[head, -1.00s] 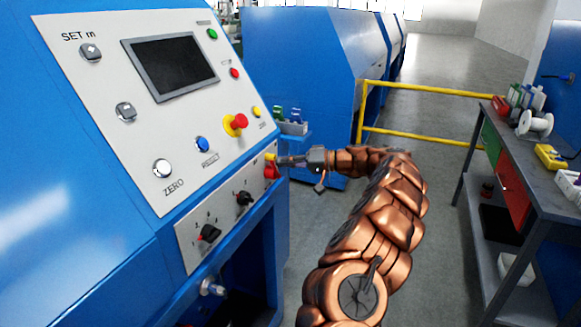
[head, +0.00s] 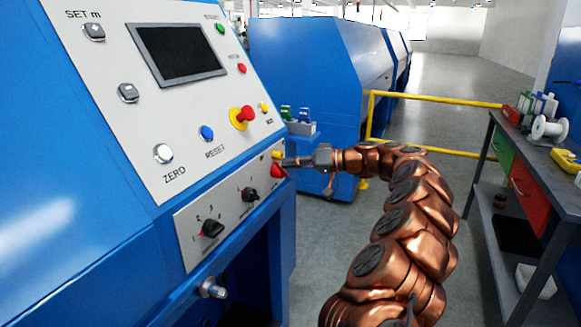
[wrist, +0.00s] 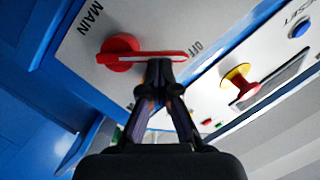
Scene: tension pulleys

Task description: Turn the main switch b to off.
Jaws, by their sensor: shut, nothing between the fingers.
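The main switch (head: 278,170) is a red rotary knob at the right end of the lower panel strip in the head view. In the wrist view the red switch (wrist: 120,48) sits beside the label MAIN, and its long handle points right, its end below the label OFF. My gripper (head: 287,163) is at the switch in the head view. In the wrist view my gripper (wrist: 158,66) is shut, with its fingertips at the handle's edge near its outer half. Whether they touch it I cannot tell. Nothing is between the fingers.
A red emergency button (head: 243,116) on a yellow base is above the switch. Black selector knobs (head: 211,228) are to its left. A yellow railing (head: 430,98) and a grey workbench (head: 560,195) stand to the right. Open floor lies between.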

